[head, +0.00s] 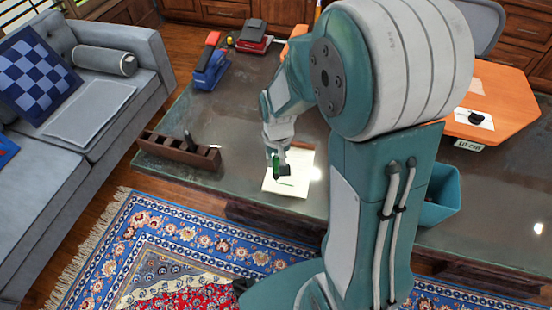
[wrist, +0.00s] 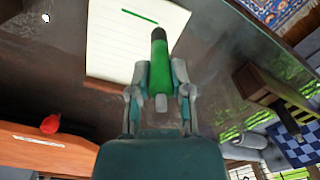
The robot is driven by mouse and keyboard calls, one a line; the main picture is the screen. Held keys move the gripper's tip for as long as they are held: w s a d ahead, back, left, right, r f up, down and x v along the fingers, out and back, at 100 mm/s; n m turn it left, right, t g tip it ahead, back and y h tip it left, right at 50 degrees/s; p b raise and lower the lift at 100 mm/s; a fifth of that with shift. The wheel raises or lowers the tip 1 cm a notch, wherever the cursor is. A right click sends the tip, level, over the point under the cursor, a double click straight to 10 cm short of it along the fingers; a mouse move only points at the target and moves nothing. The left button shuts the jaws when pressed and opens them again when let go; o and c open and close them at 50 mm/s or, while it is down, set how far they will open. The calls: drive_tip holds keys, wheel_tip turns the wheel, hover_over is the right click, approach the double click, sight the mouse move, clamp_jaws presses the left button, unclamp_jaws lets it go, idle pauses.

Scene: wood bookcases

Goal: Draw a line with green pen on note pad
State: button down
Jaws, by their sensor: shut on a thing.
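The note pad (head: 298,163) lies on the dark table, a pale sheet with ruled lines. It also shows in the wrist view (wrist: 108,50). A short green line (wrist: 140,17) is on its page. My gripper (wrist: 160,85) is shut on the green pen (wrist: 159,68), with one finger on each side of the barrel. The pen's dark end points at the pad. In the head view my gripper (head: 278,158) is over the pad with the pen (head: 276,170) pointing down. I cannot tell whether the tip touches the paper.
A brown wooden holder (head: 165,148) with a dark item upright in it stands left of the pad. Blue and red devices (head: 210,68) are at the table's back left. A teal bin (head: 440,200) and an orange surface (head: 510,100) are at right. A grey sofa (head: 60,160) stands left.

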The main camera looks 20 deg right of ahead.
drive_tip(key=shift+f, duration=0.5)
idle(0.7)
drive_tip(key=shift+s+d, duration=0.1)
drive_tip(key=shift+d, duration=0.1)
drive_tip(key=shift+s+d, duration=0.3)
drive_tip(key=shift+d, duration=0.15)
drive_tip(key=shift+s+d, duration=0.35)
drive_tip(key=shift+d, duration=0.2)
drive_tip(key=shift+d, duration=0.15)
drive_tip(key=shift+s+d, duration=0.35)
drive_tip(key=shift+d, duration=0.1)
drive_tip(key=shift+s+d, duration=0.1)
drive_tip(key=shift+d, duration=0.05)
